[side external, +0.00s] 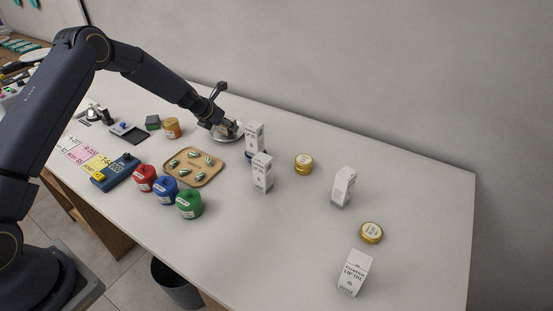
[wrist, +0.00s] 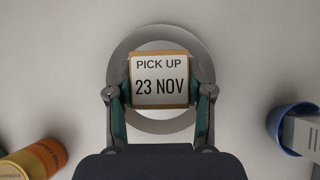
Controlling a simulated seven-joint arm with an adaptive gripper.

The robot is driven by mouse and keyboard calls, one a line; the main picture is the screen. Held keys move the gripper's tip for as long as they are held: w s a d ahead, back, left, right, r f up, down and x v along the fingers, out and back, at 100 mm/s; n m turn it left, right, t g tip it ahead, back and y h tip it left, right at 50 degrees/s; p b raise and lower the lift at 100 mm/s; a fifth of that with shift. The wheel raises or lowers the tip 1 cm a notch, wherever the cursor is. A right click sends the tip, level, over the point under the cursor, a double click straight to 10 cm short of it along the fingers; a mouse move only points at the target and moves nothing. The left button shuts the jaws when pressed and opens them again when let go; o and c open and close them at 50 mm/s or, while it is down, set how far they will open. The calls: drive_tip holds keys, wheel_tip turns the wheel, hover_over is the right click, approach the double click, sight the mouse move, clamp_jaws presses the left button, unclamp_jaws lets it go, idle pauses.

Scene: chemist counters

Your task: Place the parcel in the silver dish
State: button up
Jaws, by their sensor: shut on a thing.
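The parcel (wrist: 160,79) is a small brown box with a white label reading "PICK UP 23 NOV". My gripper (wrist: 159,90) is shut on it, one finger on each side. The silver dish (wrist: 160,125) is a round grey ring seen around and behind the parcel in the wrist view. In the side view, my gripper (side external: 228,124) is low over the silver dish (side external: 226,137), near the wall, with the parcel (side external: 234,128) between its fingers. I cannot tell whether the parcel touches the dish.
A white carton (side external: 254,137) in a blue holder (wrist: 283,124) stands close to the right of the dish. An orange-labelled jar (side external: 171,128) is to the left. A wooden tray (side external: 214,178) with green items lies in front. The right side holds scattered boxes and tins.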

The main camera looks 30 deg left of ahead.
drive_tip(key=shift+f, duration=0.45)
drive_tip(key=shift+f, duration=0.15)
drive_tip(key=o, duration=1.3)
